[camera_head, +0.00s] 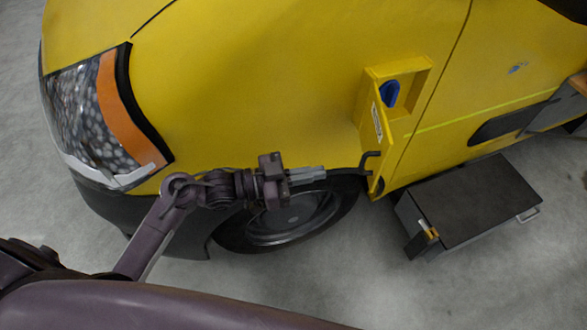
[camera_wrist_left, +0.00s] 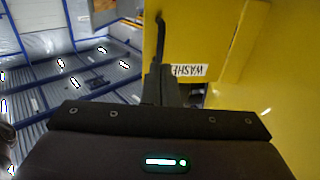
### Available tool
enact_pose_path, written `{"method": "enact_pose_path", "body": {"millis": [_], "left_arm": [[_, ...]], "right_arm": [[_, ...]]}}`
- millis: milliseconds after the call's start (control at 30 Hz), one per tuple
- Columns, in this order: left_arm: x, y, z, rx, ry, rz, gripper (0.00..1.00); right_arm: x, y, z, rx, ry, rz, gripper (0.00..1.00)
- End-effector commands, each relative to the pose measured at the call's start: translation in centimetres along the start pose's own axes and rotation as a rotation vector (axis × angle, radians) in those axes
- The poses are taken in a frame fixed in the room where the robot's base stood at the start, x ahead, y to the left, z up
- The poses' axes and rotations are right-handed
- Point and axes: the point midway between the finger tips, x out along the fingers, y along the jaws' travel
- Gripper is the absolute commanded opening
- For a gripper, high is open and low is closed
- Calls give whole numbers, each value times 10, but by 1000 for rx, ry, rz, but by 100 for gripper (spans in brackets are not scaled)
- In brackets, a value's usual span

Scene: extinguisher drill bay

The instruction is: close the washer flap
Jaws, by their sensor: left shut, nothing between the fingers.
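The washer flap (camera_head: 369,118) is a yellow panel on the vehicle's side. It stands open, out from the body, beside a recess holding a blue cap (camera_head: 389,93). A white label is on the flap; in the left wrist view the flap (camera_wrist_left: 210,38) shows "WASHE" upside down. A black hooked handle (camera_head: 370,162) is at its lower end, and shows in the left wrist view (camera_wrist_left: 160,40). My left gripper (camera_head: 324,173) is shut and empty, its tips pointing right towards the handle, with a gap visible in the head view. My right gripper is not in view.
The yellow vehicle (camera_head: 260,90) fills the top, with a headlight (camera_head: 90,110) at left and a wheel (camera_head: 290,222) below my left gripper. A dark step box (camera_head: 475,200) stands on the floor at right. Grey floor (camera_head: 350,285) is clear in front.

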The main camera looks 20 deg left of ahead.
Motion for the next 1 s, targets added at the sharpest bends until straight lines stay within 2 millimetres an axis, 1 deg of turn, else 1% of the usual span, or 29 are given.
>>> {"method": "enact_pose_path", "body": {"millis": [33,200,300,400,567,1000], "left_arm": [[12,0,-5,-2,5,1,0],[45,-1,-5,-3,3,-1,0],[59,0,-4,-2,2,0,0],[68,0,-2,-1,0,-1,0],[74,0,0,-1,-1,-1,0],[74,0,1,0,-1,-7,0]], "right_arm": [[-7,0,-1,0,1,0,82],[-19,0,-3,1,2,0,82],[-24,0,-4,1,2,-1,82],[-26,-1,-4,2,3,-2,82],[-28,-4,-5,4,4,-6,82],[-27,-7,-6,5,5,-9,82]]}}
